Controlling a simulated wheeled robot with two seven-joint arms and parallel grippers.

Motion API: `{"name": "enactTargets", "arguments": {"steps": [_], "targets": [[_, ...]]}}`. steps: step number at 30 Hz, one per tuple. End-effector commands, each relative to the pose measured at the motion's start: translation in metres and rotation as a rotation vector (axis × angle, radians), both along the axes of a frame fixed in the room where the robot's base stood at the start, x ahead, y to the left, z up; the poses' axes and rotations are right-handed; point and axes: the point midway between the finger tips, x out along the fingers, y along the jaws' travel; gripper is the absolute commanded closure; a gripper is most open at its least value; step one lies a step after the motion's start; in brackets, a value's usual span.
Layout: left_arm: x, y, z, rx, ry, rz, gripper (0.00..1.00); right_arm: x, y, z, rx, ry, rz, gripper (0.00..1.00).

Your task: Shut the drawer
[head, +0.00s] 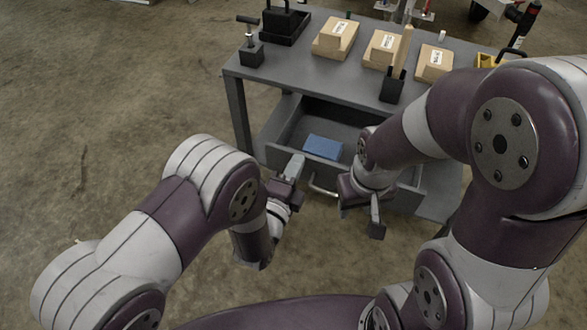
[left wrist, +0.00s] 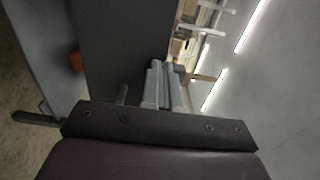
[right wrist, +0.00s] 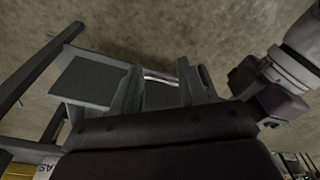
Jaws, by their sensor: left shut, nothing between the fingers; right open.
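The grey drawer (head: 280,143) is pulled out from under the table top, and a blue block (head: 323,147) lies inside it. Its metal handle (head: 322,189) is on the front face, and a bright bar that looks like the handle (right wrist: 160,79) shows between the right fingers in the right wrist view. My left gripper (head: 294,166) is shut and empty near the left end of the drawer front; its closed fingers (left wrist: 164,86) fill the middle of the left wrist view. My right gripper (head: 362,211) is open near the right part of the front. Contact cannot be told.
The grey table (head: 330,63) carries several cardboard boxes (head: 383,49), a black holder (head: 392,88), a black tray (head: 286,25) and a yellow item (head: 486,60) near the right edge. The concrete floor to the left (head: 110,95) is clear.

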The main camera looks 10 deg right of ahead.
Motion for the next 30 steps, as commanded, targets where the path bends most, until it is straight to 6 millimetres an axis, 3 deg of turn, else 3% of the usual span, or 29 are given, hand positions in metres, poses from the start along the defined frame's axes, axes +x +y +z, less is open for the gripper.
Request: {"name": "enactTargets", "arguments": {"steps": [18, 24, 30], "targets": [[0.103, -0.063, -0.003, -0.001, -0.002, 0.0, 1.0, 0.0, 0.0, -0.027, 0.0, 0.0, 0.0, 0.57], [0.121, -0.074, -0.001, -0.001, 0.0, 0.001, 1.0, 0.0, 0.0, -0.032, 0.0, 0.0, 0.0, 0.57], [0.128, -0.078, -0.001, 0.001, 0.001, 0.0, 1.0, 0.0, 0.0, -0.033, 0.0, 0.0, 0.0, 0.57]]}}
